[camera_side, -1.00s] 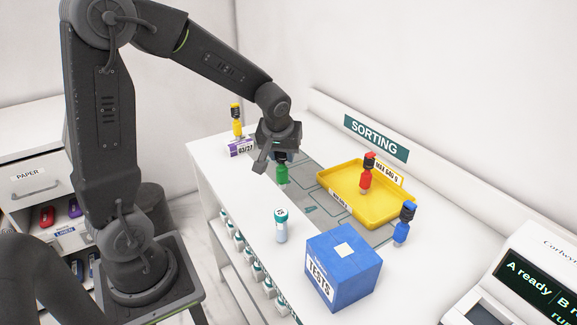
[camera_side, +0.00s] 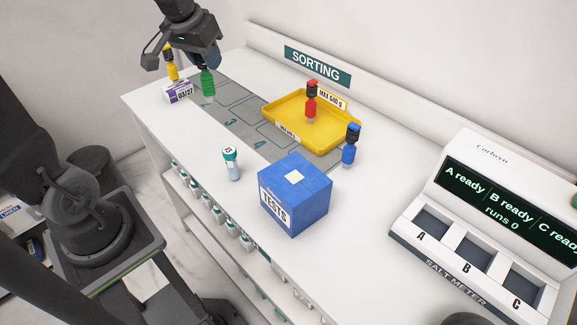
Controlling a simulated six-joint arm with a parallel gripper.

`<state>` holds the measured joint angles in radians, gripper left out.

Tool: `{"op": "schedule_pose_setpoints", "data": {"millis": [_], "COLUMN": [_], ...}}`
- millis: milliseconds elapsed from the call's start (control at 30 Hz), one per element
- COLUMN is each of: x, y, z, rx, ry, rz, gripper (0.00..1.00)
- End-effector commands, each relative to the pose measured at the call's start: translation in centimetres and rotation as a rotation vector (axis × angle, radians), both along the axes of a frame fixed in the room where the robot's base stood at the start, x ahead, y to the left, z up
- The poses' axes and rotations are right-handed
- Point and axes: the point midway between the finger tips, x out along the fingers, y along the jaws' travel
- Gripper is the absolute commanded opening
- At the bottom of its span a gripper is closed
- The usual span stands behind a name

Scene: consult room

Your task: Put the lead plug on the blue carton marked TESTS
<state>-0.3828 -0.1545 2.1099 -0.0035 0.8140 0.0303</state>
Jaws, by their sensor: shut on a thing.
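My gripper (camera_side: 205,62) is shut on the green plug (camera_side: 208,83), which hangs upright below it and appears to be raised above the worktop near the purple box. The blue carton marked TESTS (camera_side: 310,205) stands at the front of the worktop, with a pale square on its top and nothing standing on it. Other plugs with dark tops are in view: a red one (camera_side: 311,105) in the yellow tray, a blue one (camera_side: 348,152) right of the tray, and a yellow one (camera_side: 172,68) by the purple box, partly behind my gripper. No plug visibly bears the name lead.
The yellow tray (camera_side: 271,112) lies on the grey marked mat (camera_side: 240,122) behind the carton. A teal-capped vial (camera_side: 232,164) stands left of the carton. The purple box (camera_side: 178,93) is at the far left. The salt meter (camera_side: 480,255) fills the right.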

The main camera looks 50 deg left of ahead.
Motion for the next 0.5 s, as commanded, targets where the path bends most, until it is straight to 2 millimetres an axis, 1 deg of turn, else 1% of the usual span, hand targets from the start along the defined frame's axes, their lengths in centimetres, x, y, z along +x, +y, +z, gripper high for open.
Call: {"op": "schedule_pose_setpoints", "data": {"millis": [33, 100, 200, 300, 333, 400, 500], "x": [0.5, 0.9, 0.9, 0.6, 0.4, 0.2, 0.0], "y": [-2.4, -5.4, -9.2, -12.1, -12.8, -14.0, -15.2], "z": [1.1, 2.5, 4.1, 5.5, 5.8, 6.3, 6.6], "rx": [0.0, -0.002, -0.005, -0.007, -0.008, -0.009, -0.009], "ry": [-0.003, -0.004, -0.007, -0.014, -0.014, -0.018, -0.019], "rz": [-0.111, -0.257, -0.443, -0.591, -0.625, -0.69, -0.742], "gripper": [0.09, 0.09, 0.09, 0.09, 0.09, 0.09, 0.09]}}
